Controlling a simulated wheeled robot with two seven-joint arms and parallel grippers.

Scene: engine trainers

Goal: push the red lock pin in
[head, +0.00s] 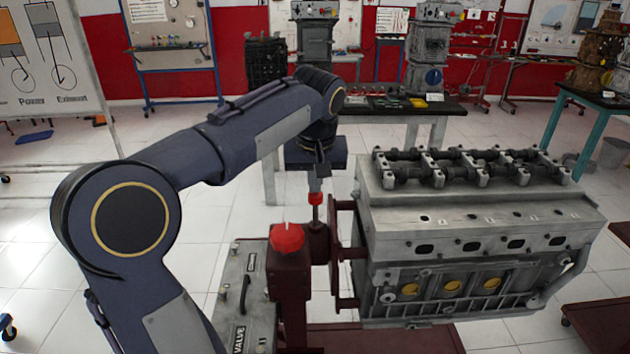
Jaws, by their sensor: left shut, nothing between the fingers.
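The red lock pin (316,198) has a small red head on a thin stem that stands upright out of a dark red hub (319,243) on the engine stand. My left gripper (317,186) is above the pin, pointing down, with its fingers shut and empty. The fingertips are at or very near the top of the red head; I cannot tell whether they touch. A length of stem shows between the head and the hub. My right gripper is not in view.
A larger red knob (287,238) tops the stand's post, close in front of the pin. The grey engine block (480,225) hangs on the stand just right of it. A grey panel box (245,295) is at the left. A bench (400,108) stands behind.

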